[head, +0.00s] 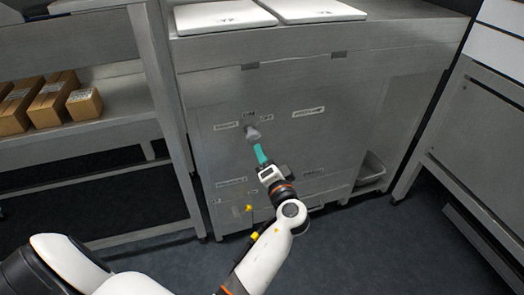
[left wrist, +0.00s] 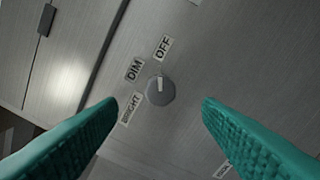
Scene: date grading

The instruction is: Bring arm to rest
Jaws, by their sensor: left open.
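My left arm (head: 265,258) reaches in from the bottom toward the front of a metal cabinet (head: 215,95). My left gripper (head: 260,152) has teal fingers and is just in front of a grey round knob (head: 252,134). In the left wrist view the fingers are spread wide, with nothing between their pads. The knob (left wrist: 160,91) shows beyond them, apart from both fingers. Labels OFF, DIM and BRIGHT surround it; its pale mark points up, roughly toward the OFF label (left wrist: 163,48). My right gripper is not in view.
Two white lids (head: 225,17) lie on the cabinet top. A shelf at left holds several cardboard boxes (head: 84,104). A grey bin (head: 371,170) sits at the cabinet's lower right. Another metal unit (head: 475,135) stands at right. Dark floor (head: 390,250) is open in front.

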